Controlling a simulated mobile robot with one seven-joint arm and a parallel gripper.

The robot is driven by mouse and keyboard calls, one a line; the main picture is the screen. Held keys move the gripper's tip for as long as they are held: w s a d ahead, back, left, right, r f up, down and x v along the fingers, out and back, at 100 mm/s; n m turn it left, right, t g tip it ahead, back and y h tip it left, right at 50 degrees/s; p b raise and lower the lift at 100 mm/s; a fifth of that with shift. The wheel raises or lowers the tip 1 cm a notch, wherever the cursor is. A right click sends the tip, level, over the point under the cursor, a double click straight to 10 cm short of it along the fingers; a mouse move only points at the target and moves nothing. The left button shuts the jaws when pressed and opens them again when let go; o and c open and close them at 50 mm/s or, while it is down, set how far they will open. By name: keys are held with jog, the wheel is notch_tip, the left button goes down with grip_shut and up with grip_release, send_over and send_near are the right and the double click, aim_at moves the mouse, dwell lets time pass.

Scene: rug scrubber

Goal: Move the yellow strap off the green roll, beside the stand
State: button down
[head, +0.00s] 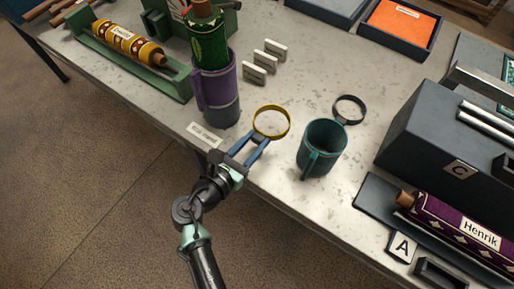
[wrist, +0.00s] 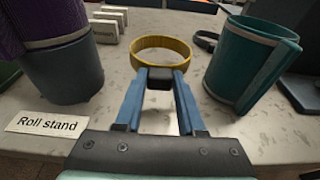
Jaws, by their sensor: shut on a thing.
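The yellow strap (head: 271,122) is a closed ring just above or on the table, between the purple-and-grey stand and a teal mug-like holder. My gripper (head: 262,138) is shut on the near edge of the strap; the wrist view also shows the strap (wrist: 162,52) at the blue fingertips (wrist: 160,78). The green roll (head: 207,42) stands upright in the purple-and-grey stand (head: 220,97), with no strap visible around it. The stand also shows at the left of the wrist view (wrist: 65,65). I cannot tell whether the strap touches the table.
A teal holder (head: 322,148) with a dark ring (head: 349,109) behind it stands right of the strap. A "Roll stand" label (head: 205,135) lies before the stand. Several pale blocks (head: 266,62) stand behind. A dark box (head: 440,135) is at the right.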

jog(key=shift+f+b, duration=0.5)
jog(key=shift+f, duration=1.6)
jog(key=c, duration=0.5)
grip_release()
jog(key=shift+f, duration=0.1)
jog(key=shift+r, duration=0.2)
jog(key=v, duration=1.2)
jog(key=shift+f, duration=0.1)
